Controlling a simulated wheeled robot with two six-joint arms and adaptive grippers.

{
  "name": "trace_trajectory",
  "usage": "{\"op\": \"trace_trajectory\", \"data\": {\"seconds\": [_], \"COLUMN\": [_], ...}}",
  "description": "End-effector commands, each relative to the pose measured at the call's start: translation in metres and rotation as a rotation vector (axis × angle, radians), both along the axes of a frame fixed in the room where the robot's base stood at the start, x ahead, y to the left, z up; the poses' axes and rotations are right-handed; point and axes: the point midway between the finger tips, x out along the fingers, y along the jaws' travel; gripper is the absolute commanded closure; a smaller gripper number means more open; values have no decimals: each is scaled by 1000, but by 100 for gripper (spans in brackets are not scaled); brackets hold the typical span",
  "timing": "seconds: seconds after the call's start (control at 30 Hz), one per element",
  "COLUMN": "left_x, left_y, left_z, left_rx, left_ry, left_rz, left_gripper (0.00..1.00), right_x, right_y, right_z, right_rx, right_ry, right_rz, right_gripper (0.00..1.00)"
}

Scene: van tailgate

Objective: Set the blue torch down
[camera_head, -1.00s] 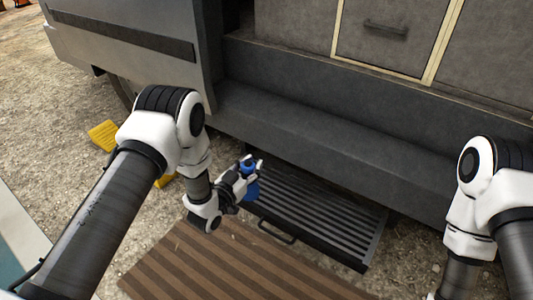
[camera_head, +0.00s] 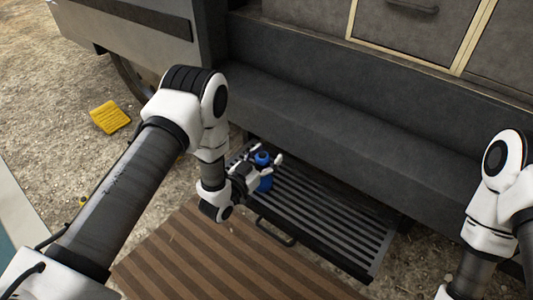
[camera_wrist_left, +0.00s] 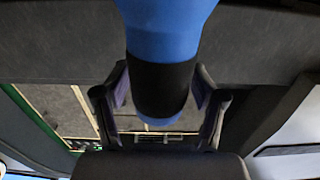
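The blue torch (camera_head: 265,184) is at the left end of the slatted step in the head view, with its blue top and lower part showing. I cannot tell whether its base touches the step. My left gripper (camera_head: 264,166) is around its middle. In the left wrist view, the torch (camera_wrist_left: 165,30) comes down from the top, and its black band (camera_wrist_left: 163,88) is between the two fingers of my left gripper (camera_wrist_left: 161,95), close against both. My right gripper is out of view; only my right arm shows at the right.
The slatted step (camera_head: 335,222) juts out below the grey van sill (camera_head: 350,125), with a handle (camera_head: 274,232) at its front. A brown striped mat (camera_head: 215,255) lies in front. A yellow block (camera_head: 109,117) lies on the gravel. The step's right part is clear.

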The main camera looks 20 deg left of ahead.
Motion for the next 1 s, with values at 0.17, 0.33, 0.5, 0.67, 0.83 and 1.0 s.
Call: {"op": "trace_trajectory", "data": {"seconds": [0.17,0.33,0.5,0.67,0.83,1.0], "left_x": [0,0,-4,-33,-71,-95], "left_y": [0,0,2,12,26,35], "left_z": [0,0,6,8,8,-7], "left_rx": [0,0,0,-2,-2,0], "left_ry": [0,0,2,7,6,0], "left_rz": [0,0,1,2,3,3], "left_gripper": [29,29,29,29,29,29], "right_x": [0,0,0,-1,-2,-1], "right_y": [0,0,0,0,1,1], "right_z": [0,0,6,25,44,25], "right_rx": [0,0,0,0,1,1], "right_ry": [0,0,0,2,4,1], "right_rz": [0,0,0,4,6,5], "right_gripper": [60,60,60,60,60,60]}}
